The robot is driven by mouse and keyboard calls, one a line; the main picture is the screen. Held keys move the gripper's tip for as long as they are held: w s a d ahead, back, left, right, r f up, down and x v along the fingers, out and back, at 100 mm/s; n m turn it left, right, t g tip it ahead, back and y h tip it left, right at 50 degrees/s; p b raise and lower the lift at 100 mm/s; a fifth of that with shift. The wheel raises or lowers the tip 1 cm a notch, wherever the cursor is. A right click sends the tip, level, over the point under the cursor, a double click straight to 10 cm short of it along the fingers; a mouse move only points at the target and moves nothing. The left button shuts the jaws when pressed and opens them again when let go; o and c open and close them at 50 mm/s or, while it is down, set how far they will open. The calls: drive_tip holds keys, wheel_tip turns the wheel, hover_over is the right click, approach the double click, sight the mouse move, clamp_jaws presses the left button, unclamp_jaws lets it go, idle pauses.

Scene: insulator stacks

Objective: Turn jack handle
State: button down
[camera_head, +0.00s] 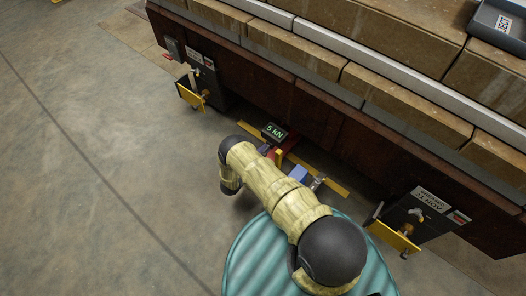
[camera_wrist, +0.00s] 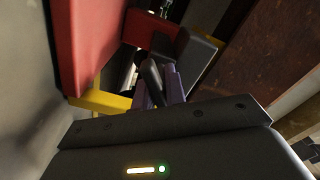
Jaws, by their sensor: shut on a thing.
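The red jack (camera_head: 287,147) sits low at the side of the brown stack, with a small display (camera_head: 274,132) reading 5 kN. In the wrist view, its red body (camera_wrist: 95,40) fills the upper left. My gripper (camera_wrist: 158,80) is shut on the jack handle (camera_wrist: 151,72), a dark rod seen tilted between the purple fingers. The handle's far end is hard to make out in the shadow.
The long brown beam (camera_head: 330,110) carries tan blocks (camera_head: 400,95). Brackets with yellow plates stand at the left (camera_head: 191,97) and right (camera_head: 392,237). A yellow strip (camera_head: 238,128) lies by the jack. A grey tray (camera_head: 497,28) sits on top. The floor at the left is clear.

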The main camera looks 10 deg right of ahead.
drive_tip(key=shift+s+a+f+m, duration=0.1)
drive_tip(key=shift+s+a+m, duration=0.05)
drive_tip(key=shift+m, duration=0.25)
idle(1.4)
drive_tip(key=shift+s, duration=0.15)
idle(1.0)
drive_tip(key=c, duration=1.6)
unclamp_jaws()
drive_tip(key=shift+o, duration=0.8)
drive_tip(key=shift+w, duration=0.2)
